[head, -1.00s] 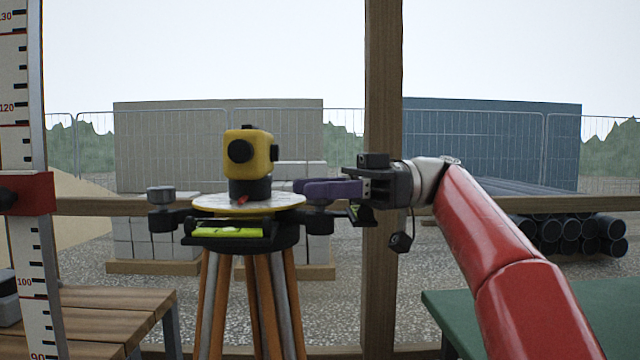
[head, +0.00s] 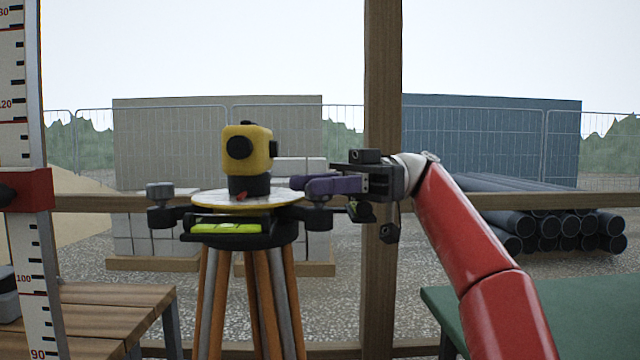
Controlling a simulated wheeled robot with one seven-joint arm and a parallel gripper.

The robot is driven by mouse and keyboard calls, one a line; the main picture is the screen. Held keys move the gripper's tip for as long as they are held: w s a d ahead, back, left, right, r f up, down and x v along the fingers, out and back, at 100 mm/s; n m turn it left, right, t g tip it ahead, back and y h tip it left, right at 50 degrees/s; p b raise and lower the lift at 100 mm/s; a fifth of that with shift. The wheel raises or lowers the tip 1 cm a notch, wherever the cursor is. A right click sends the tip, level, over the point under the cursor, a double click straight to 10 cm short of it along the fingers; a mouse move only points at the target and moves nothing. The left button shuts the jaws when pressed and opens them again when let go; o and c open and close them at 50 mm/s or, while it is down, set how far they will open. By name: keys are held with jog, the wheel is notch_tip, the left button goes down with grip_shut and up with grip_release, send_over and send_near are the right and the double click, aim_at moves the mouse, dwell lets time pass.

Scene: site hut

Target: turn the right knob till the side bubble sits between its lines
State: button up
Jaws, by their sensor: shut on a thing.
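The yellow level instrument (head: 247,152) sits on a round plate (head: 222,204) on top of a tripod (head: 258,300). The left knob (head: 160,190) is grey and stands clear at the plate's left. My gripper (head: 312,186), with purple fingers, is shut at the plate's right side on the right knob, which the fingers hide; its black mount (head: 318,216) shows below them. A yellow-green vial (head: 228,229) lies along the plate's front; its bubble is hard to make out. A small green-and-black part (head: 361,211), perhaps the side vial, shows under my gripper; no bubble is readable there.
A wooden post (head: 382,290) stands right behind my gripper, and a rail crosses behind the tripod. A measuring staff with a red clamp (head: 28,190) stands at the left. A slatted bench (head: 105,305) is lower left, a green table (head: 590,310) lower right.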

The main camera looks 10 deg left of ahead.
jog(key=shift+f, duration=0.15)
jog(key=o, duration=0.9)
jog(key=shift+s+m+t+y, duration=0.15)
jog(key=shift+m+t+y, duration=0.45)
jog(key=shift+t+y, duration=0.1)
